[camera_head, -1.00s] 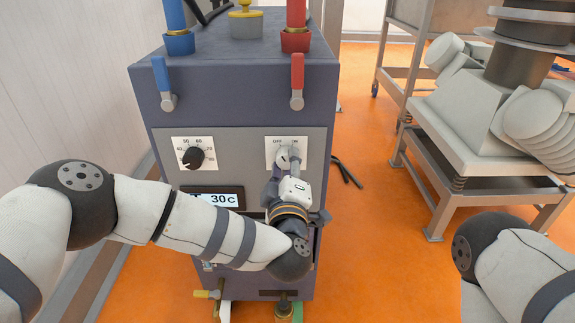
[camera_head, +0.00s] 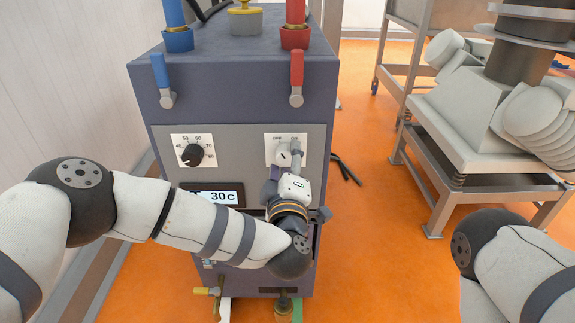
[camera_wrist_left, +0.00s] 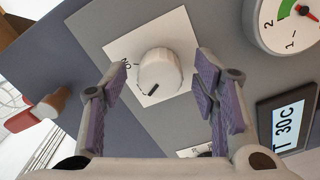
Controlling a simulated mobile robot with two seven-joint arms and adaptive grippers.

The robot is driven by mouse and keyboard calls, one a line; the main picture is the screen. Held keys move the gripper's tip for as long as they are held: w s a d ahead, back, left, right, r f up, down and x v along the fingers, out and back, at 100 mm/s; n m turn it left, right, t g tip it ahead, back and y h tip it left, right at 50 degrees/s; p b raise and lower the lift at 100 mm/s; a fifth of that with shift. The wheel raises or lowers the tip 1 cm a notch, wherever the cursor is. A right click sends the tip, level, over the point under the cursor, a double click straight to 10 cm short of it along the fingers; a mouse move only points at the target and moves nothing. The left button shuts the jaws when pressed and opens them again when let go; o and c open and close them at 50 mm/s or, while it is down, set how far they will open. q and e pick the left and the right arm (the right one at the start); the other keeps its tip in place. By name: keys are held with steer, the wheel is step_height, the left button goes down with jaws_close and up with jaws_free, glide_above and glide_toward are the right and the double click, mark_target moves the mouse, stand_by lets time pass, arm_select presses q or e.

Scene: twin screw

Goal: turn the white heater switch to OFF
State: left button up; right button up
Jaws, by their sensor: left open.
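The white heater switch (camera_head: 283,155) is a round knob on a square white plate with OFF and ON printed along its top, on the front of the dark blue-grey heater (camera_head: 235,90). In the left wrist view the knob (camera_wrist_left: 160,70) carries a short black mark near its lower edge. My left gripper (camera_head: 285,168) is open in front of the knob. In the wrist view its purple-padded fingers stand on either side, with visible gaps to the knob. In the head view the gripper covers part of the plate. My right gripper is out of view.
A black temperature dial (camera_head: 194,155) sits left of the switch, above a display (camera_head: 218,196) reading 30C. Blue (camera_head: 161,75) and red (camera_head: 297,75) valve handles hang above. A pressure gauge (camera_wrist_left: 287,22) shows in the wrist view.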

arm_select(q)
steer(key=s, duration=1.2)
steer(key=s+a+f+m+g+h+p, duration=0.2)
steer(key=s+f+m+g, duration=0.35)
steer(key=s+f, duration=0.35)
steer(key=s+a+f+m+g+h+p, duration=0.25)
steer(key=s+f+m+g, duration=0.3)
steer(key=s+f, duration=0.4)
steer(key=s+a+g+y, duration=0.2)
steer(key=s+a+g, duration=0.2)
steer(key=s+a, duration=0.5)
steer(key=s+a+m+g+y+p, duration=0.1)
steer(key=s+a+g+y, duration=0.1)
steer(key=s+a+g, duration=0.3)
steer(key=s+a, duration=0.4)
steer(key=s, duration=0.6)
steer(key=shift+m+g, duration=0.3)
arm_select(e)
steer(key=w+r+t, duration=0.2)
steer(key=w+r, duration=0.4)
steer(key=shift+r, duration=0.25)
